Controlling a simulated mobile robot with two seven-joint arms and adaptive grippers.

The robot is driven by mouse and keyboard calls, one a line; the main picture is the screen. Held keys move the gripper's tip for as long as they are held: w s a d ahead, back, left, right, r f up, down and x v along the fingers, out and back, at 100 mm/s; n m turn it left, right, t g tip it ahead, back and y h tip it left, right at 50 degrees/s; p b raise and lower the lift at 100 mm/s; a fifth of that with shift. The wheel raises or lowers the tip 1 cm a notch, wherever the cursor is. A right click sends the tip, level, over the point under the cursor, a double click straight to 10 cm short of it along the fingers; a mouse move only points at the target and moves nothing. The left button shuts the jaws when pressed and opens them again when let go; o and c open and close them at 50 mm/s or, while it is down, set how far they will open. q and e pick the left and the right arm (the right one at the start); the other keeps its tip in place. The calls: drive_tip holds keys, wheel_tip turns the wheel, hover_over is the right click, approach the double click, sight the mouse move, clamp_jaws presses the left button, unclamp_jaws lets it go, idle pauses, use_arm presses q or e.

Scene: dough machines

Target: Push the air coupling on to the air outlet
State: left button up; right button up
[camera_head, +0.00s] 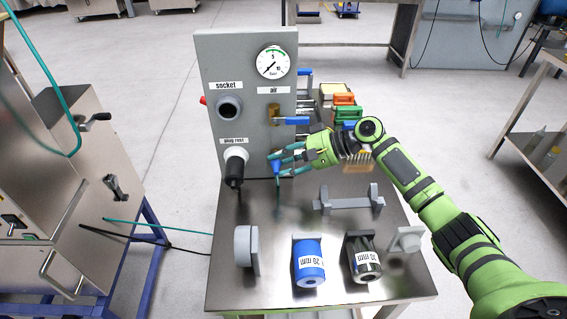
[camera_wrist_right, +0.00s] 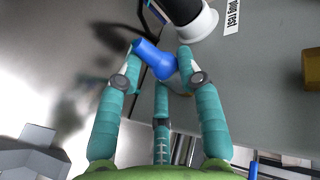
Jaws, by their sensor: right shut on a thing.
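The air coupling (camera_head: 277,166) is a small blue piece with a teal hose hanging below it. It is held in front of the grey panel, right of the plug rest. My right gripper (camera_head: 281,157) is shut on it; the right wrist view shows the blue coupling (camera_wrist_right: 155,60) between the teal fingertips. The air outlet (camera_head: 275,115) is a brass fitting under the "air" label on the panel, with a blue lever at its right. The coupling is below the outlet and apart from it. My left gripper is not in view.
The grey panel (camera_head: 208,52) carries a gauge (camera_head: 272,62), a socket (camera_head: 228,108) and a black plug (camera_head: 235,172) in its rest. A blue roller (camera_head: 309,262), a black roller (camera_head: 361,259) and grey brackets stand on the steel table (camera_head: 280,225). Coloured bins (camera_head: 344,99) stand behind my right gripper.

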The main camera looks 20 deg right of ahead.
drive_tip(key=shift+w+d+r, duration=0.1)
drive_tip(key=shift+w+r, duration=0.1)
drive_tip(key=o, duration=1.3)
drive_tip(key=shift+c, duration=0.2)
drive_tip(key=shift+w+f, duration=0.1)
drive_tip(key=shift+f, duration=0.1)
drive_tip(key=shift+o, duration=0.3)
drive_tip(key=shift+s+d+r, duration=0.1)
drive_tip(key=shift+s, duration=0.1)
drive_tip(key=shift+p+v, duration=1)
drive_tip(key=shift+v, duration=1)
drive_tip(key=shift+d, duration=0.1)
